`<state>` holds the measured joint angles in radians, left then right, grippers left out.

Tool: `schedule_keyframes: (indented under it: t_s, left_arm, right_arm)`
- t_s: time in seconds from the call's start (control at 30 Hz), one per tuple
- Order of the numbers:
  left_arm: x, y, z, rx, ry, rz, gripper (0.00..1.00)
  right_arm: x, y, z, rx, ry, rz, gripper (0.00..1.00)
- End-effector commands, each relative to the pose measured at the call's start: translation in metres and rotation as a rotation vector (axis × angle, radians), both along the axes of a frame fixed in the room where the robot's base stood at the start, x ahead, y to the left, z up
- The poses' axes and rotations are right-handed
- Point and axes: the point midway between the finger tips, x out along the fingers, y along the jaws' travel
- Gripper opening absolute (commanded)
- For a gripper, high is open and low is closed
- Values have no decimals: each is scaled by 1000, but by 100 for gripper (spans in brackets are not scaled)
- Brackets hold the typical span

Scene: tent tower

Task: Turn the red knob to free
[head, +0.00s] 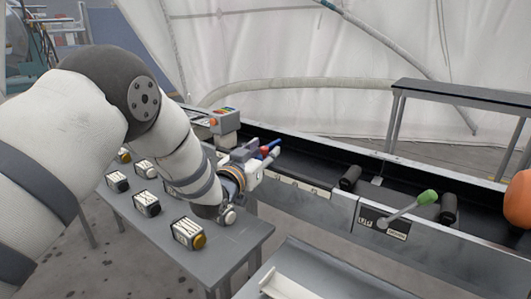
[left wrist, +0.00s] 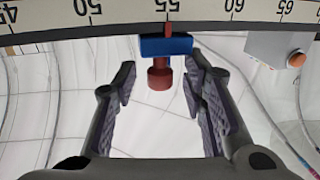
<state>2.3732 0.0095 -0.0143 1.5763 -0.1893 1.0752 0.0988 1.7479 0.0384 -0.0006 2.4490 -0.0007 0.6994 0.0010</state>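The red knob (left wrist: 158,77) hangs from a blue slider block (left wrist: 166,46) on a white numbered scale (left wrist: 110,15) in the left wrist view. A red pointer on the block stands close to 55. My left gripper (left wrist: 161,82) is open, with one finger on each side of the knob and a gap on both sides. In the head view my left gripper (head: 260,164) is at the bench's far left part, by the small blue block (head: 273,144) and the red knob (head: 264,150), partly hidden by the fingers. My right gripper is not in view.
A long dark trough bench (head: 320,215) runs to the right, with a green-tipped lever (head: 427,197) on its front. A grey table (head: 235,250) with several labelled boxes (head: 188,233) stands below my left arm. An orange rounded thing (head: 518,203) is at the right edge.

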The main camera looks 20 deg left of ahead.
Motion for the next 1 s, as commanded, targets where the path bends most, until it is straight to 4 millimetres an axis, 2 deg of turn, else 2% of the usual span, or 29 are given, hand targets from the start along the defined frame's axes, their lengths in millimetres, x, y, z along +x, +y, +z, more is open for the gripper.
schedule_keyframes:
  t_s: [0.1,0.33,0.5,0.67,1.0]
  left_arm:
    - [7,-1,0,-1,-1,0,39]
    - [7,-1,2,0,-2,0,37]
    - [7,-1,2,0,-1,0,0]
    - [7,-2,2,0,-2,7,0]
    - [7,-1,2,0,0,134,0]
  right_arm:
    - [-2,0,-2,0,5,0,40]
    - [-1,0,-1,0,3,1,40]
    - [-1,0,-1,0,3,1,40]
    - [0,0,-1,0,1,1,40]
    - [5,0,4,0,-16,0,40]
